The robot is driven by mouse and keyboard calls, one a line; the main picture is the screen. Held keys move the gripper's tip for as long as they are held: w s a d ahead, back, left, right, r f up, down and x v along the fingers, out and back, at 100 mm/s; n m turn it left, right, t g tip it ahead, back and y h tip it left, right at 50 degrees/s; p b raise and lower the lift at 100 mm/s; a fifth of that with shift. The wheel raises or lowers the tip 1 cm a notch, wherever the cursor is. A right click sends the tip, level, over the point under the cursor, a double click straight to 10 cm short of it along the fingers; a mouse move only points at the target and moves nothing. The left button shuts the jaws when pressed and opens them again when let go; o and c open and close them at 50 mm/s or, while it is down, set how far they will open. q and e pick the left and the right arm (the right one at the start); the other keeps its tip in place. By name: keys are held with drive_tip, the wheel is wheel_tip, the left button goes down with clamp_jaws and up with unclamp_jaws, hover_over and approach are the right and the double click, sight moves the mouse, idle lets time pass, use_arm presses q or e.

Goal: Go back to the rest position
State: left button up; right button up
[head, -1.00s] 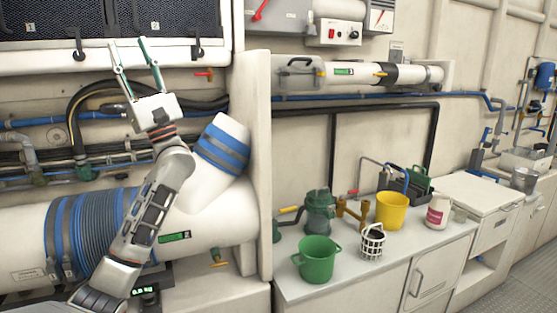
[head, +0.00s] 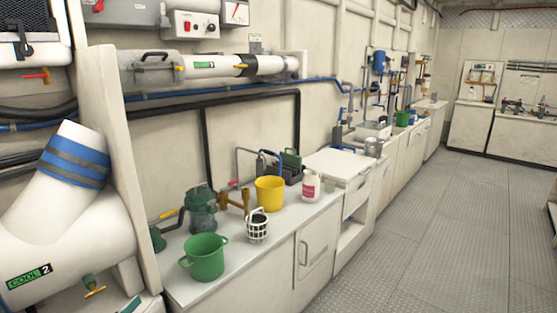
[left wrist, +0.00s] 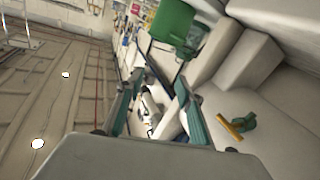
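The task names no object, only my rest position. My left gripper shows in the left wrist view (left wrist: 158,80), with its two teal fingers apart and nothing held between them. In the head view only a small teal and white part of it (head: 138,304) shows at the bottom edge, below the white pipe. The rest of my left arm is out of the head view. My right gripper is in neither view.
A white branched pipe (head: 70,240) with a yellow-handled valve (head: 93,288) is at left. The counter (head: 235,285) holds a green bucket (head: 204,258), white basket (head: 257,229) and yellow bucket (head: 270,193). The grey floor (head: 445,240) at right is clear.

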use_arm(q)
drive_tip(key=s+d+f+m+g+y, duration=0.25)
drive_tip(key=s+f+m+g, duration=0.55)
drive_tip(key=s+f, duration=1.55)
drive_tip(key=d+r+n+t, duration=0.1)
drive_tip(key=d+n, duration=0.4)
drive_tip(key=d, duration=0.6)
drive_tip(key=shift+w+d+r+p, duration=0.2)
drive_tip(key=shift+w+p, duration=0.1)
drive_tip(key=shift+w, duration=0.1)
